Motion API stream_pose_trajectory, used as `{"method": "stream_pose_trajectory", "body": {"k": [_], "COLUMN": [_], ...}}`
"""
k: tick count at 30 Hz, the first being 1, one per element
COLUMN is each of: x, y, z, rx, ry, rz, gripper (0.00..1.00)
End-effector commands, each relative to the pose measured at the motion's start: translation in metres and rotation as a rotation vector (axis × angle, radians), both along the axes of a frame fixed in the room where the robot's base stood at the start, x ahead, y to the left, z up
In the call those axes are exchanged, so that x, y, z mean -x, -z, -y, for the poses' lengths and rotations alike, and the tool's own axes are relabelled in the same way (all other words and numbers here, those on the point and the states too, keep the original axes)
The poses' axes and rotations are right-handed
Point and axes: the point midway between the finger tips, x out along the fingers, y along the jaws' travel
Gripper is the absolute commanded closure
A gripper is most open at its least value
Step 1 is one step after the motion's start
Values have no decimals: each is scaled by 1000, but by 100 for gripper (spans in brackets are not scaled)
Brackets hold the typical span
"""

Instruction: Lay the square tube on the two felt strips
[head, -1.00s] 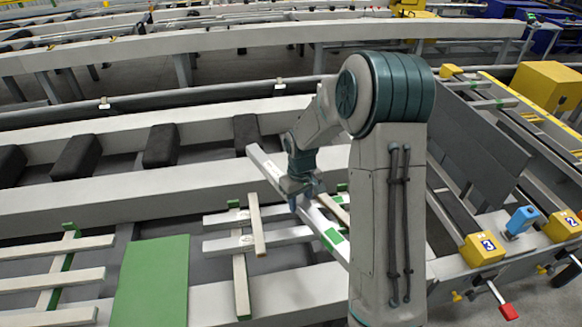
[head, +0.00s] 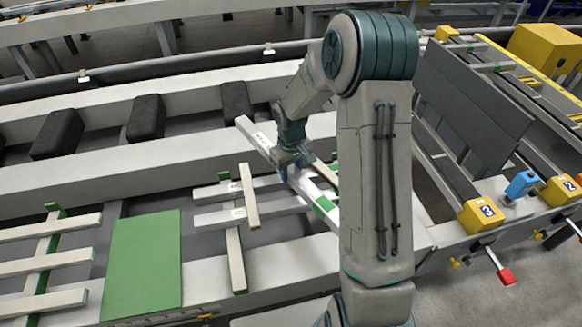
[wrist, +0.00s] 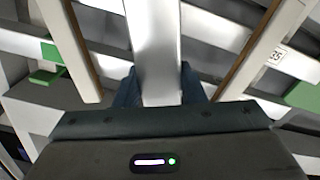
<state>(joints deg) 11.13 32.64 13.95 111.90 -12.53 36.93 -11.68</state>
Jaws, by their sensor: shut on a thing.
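The square tube (head: 256,137) is a long pale grey bar, slanting from upper left to lower right in the head view. My gripper (head: 289,173) is shut on it around its middle. In the wrist view the tube (wrist: 153,45) runs up the picture between my blue fingers (wrist: 160,88). A green patch (head: 325,204) shows at the tube's lower right part. Small green pieces (head: 224,176) sit at the ends of the pale bearers; I cannot tell which are the felt strips. Whether the tube touches anything below is unclear. My arm hides its lower right end.
A loose wooden stick (head: 249,196) lies across pale bars left of my gripper. A green mat (head: 141,262) is further left. Black blocks (head: 146,117) stand behind. Dark upright panels (head: 470,105) and a yellow box marked 3 (head: 482,214) are at the right.

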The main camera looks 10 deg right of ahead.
Motion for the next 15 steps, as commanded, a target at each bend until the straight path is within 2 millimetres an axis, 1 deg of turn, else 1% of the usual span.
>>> {"method": "stream_pose_trajectory", "body": {"k": [1,5,15], "x": [0,-1,-1], "y": [7,13,14], "z": [0,0,0], "rx": [1,0,0], "ry": [0,0,1], "rz": [1,2,3], "gripper": [100,100,100]}}
